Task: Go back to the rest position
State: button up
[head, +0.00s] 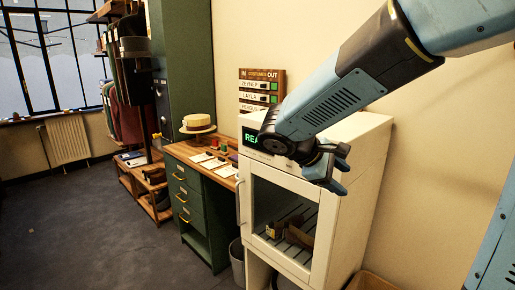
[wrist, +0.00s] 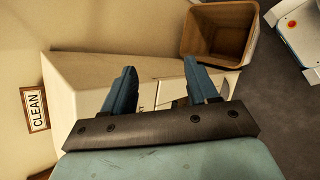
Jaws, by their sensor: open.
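My gripper (head: 334,170) is raised in front of the upper right part of a white cabinet in the head view, at the end of my blue and black arm. In the wrist view my gripper (wrist: 160,90) shows two blue fingers spread apart with nothing between them. The white cabinet (head: 354,150) has a glass door that looks shut, and dark and brown items lie on the rack inside. Its lit green display is partly hidden by my arm. The cabinet also shows below the fingers in the wrist view (wrist: 85,75).
A green desk (head: 187,200) with a straw hat (head: 198,121) and several cards stands left of the cabinet. A grey bin (head: 237,258) stands between them. A brown open bin (wrist: 218,35) stands beside the cabinet. The dark floor at left (head: 85,225) is clear.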

jog(key=s+d+r+m+t+y, duration=0.1)
jog(key=s+d+m+y, duration=0.1)
jog(key=s+m+y, duration=0.2)
jog(key=s+d+r+m+t+y, duration=0.1)
jog(key=s+m+y, duration=0.4)
jog(key=s, duration=0.5)
jog(key=shift+s+d+r+m+t+y, duration=0.35)
jog(key=shift+r+m, duration=0.15)
jog(key=shift+m, duration=0.6)
jog(key=shift+c, duration=0.2)
dwell(0.5)
